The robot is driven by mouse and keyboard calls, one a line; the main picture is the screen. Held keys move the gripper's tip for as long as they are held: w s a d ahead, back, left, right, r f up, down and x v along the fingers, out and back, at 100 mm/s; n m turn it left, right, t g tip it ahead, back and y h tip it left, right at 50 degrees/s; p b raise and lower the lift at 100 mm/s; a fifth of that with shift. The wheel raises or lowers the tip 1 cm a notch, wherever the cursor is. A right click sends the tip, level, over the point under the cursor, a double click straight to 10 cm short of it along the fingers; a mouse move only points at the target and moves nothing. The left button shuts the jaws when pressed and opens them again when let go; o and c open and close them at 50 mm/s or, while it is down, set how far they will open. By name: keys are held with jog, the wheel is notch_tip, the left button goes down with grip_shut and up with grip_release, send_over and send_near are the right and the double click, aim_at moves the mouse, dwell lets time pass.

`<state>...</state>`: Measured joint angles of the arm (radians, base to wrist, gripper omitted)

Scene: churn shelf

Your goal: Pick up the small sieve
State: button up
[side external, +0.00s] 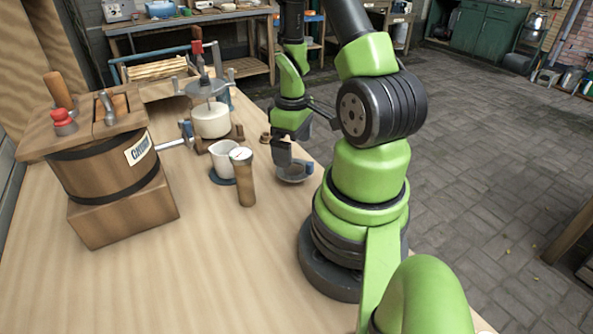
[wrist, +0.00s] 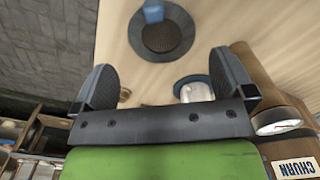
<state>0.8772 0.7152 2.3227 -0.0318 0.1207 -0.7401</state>
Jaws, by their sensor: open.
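A small round sieve (wrist: 160,38), with a dark mesh middle, a grey-blue rim and a blue handle-like part (wrist: 153,11), lies on the wooden table. In the side view the sieve (side external: 296,179) is near the table's right edge, partly hidden by my gripper. My gripper (side external: 283,156) is open and points down just above and beside it. In the wrist view the sieve is beyond the two spread fingers of my gripper (wrist: 163,62), roughly centred between them. Nothing is held. I cannot tell the exact height gap.
A white jug (side external: 222,158) on a dark blue mat and a wooden cylinder with a pale top (side external: 243,180) stand left of my gripper. The table's front is clear.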

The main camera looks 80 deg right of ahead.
aim_at(294, 170)
jog(key=shift+s+a+f, duration=0.1)
jog(key=shift+a+f, duration=0.05)
jog(key=shift+f, duration=2.7)
jog(key=shift+c, duration=0.2)
jog(key=c, duration=0.8)
jog(key=shift+r, duration=0.1)
notch_tip(294, 170, up, 9)
jog(key=w+a+r+n, duration=0.1)
jog(key=w+r+n, duration=0.1)
jog(key=w, duration=0.6)
jog(key=w+a+r+n, duration=0.1)
jog(key=w+r+n, duration=0.15)
jog(key=w, duration=0.45)
jog(key=shift+f, duration=2.65)
